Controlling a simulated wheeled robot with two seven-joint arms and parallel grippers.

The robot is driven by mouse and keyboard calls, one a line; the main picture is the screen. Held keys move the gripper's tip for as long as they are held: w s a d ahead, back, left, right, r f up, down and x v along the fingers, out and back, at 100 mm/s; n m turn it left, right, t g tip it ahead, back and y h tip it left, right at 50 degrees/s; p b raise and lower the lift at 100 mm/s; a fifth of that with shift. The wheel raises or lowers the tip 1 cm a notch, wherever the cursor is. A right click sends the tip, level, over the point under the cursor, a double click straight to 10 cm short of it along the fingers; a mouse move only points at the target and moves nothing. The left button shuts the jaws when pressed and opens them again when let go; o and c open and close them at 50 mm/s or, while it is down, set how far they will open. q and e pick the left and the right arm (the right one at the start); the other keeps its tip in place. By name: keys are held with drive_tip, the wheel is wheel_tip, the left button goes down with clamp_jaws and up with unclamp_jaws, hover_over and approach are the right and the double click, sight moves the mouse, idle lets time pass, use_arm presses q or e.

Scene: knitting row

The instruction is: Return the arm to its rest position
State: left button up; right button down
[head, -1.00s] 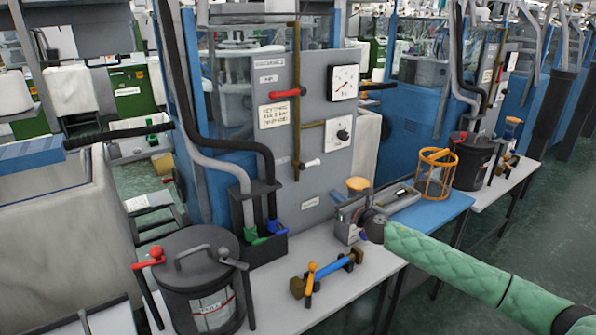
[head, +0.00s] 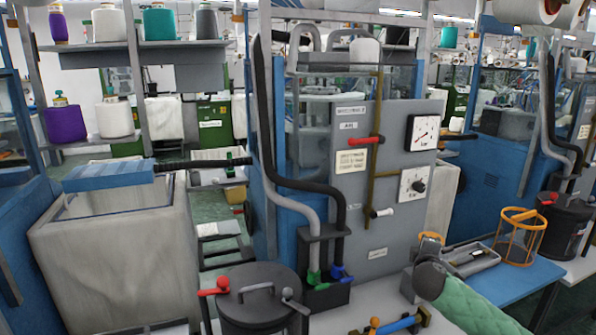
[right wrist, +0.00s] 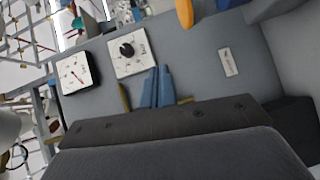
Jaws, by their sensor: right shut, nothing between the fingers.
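My right arm comes in from the lower right of the head view with a green padded sleeve (head: 478,308) and a grey wrist (head: 432,279). The wrist is over the bench, in front of the grey control panel (head: 375,215). In the right wrist view my right gripper (right wrist: 155,88) shows two blue fingers close together, shut and empty. They are seen against the grey panel, below a dial (right wrist: 130,50) and beside a gauge (right wrist: 76,77); I cannot tell the distance. My left gripper is not in view.
A dark lidded pot (head: 258,305) with a red-knobbed lever (head: 215,287) stands at the bench's front. A black holder (head: 325,293) with hoses, an orange wire basket (head: 516,238) and a grey tray (head: 470,257) stand nearby. A blue-and-orange fitting (head: 400,324) lies close below my wrist.

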drive_tip(key=s+a+f+m+g+y, duration=0.25)
drive_tip(key=s+a+f, duration=0.35)
drive_tip(key=s, duration=0.3)
drive_tip(key=s+a+f+m+g+y, duration=0.1)
drive_tip(key=s+a+f+m+g, duration=0.2)
drive_tip(key=s+a+f, duration=0.5)
drive_tip(key=s+a+f+m+g+y, duration=0.2)
drive_tip(key=s+a+f+m+g, duration=0.15)
drive_tip(key=s, duration=0.75)
drive_tip(key=s+a+f+g, duration=0.1)
drive_tip(key=s+f, duration=0.3)
drive_tip(key=s, duration=0.4)
drive_tip(key=s+a+f+m+g+y, duration=0.1)
drive_tip(key=s+a+f+g, duration=0.1)
drive_tip(key=s+f, duration=0.3)
drive_tip(key=s+a+f+m+g, duration=0.1)
drive_tip(key=s+f, duration=0.4)
drive_tip(key=s, duration=0.7)
drive_tip(key=shift+a+f+y, duration=0.2)
drive_tip(key=shift+a+y, duration=0.15)
drive_tip(key=shift+a, duration=0.1)
drive_tip(key=shift+w, duration=0.1)
